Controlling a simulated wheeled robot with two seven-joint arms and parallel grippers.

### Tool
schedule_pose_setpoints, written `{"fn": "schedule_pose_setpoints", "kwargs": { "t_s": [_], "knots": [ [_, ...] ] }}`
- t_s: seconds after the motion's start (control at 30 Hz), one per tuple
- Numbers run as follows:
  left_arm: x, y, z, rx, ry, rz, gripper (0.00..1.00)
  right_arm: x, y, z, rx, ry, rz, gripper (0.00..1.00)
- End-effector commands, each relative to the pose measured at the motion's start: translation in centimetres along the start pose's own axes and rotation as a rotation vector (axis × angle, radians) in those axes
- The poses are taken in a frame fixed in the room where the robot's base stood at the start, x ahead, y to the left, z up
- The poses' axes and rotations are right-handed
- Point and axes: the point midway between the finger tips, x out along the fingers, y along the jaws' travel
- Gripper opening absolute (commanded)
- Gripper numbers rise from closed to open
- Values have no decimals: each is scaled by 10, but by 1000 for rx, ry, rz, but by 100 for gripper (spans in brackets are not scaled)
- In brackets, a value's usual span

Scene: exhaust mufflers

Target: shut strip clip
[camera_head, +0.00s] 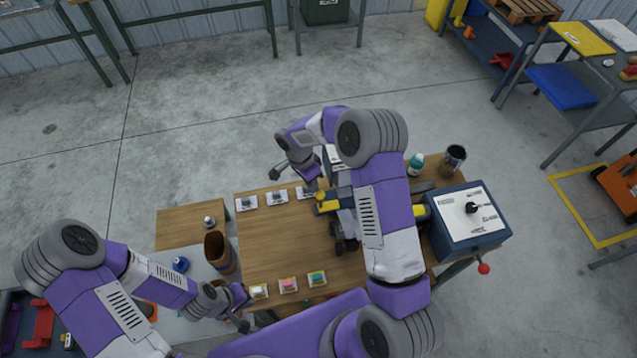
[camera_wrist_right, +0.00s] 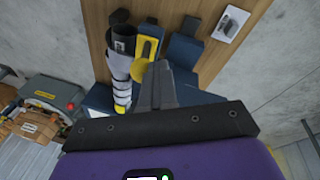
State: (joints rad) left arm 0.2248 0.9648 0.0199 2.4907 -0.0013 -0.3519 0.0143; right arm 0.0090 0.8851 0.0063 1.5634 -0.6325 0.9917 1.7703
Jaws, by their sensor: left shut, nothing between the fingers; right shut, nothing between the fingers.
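A dark blue fixture holds a pale ribbed cylinder (camera_wrist_right: 121,65) and a yellow clip part (camera_wrist_right: 148,45) beside it in the right wrist view. I take the yellow part to be the strip clip; it also shows in the head view (camera_head: 327,207). Whether it is open or latched I cannot tell. My right gripper (camera_wrist_right: 155,72) is shut and empty, with its fingers close to the yellow part; contact is unclear. In the head view my right arm covers much of the fixture. My left gripper (camera_head: 243,310) is shut and empty by the table's front left corner.
The wooden table (camera_head: 275,243) is bare at its middle left. Small cards line its back edge (camera_head: 247,201) and front edge (camera_head: 287,285). A blue box with a white top (camera_head: 465,217) stands right. A brown cup (camera_head: 219,252) stands left, a dark can (camera_head: 454,158) back right.

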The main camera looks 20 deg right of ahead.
Motion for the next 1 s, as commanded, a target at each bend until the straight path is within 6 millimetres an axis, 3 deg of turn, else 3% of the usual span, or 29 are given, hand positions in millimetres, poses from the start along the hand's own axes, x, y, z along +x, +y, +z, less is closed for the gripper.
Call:
{"fn": "schedule_pose_setpoints", "kwargs": {
  "t_s": [0.43,1.0],
  "knots": [
    [1,0,0,0,0,0,0,6,5,4,-2,-6,24,0],
    [12,-4,-1,0,0,0,0,4,-17,-3,5,-5,18,0]
  ]
}}
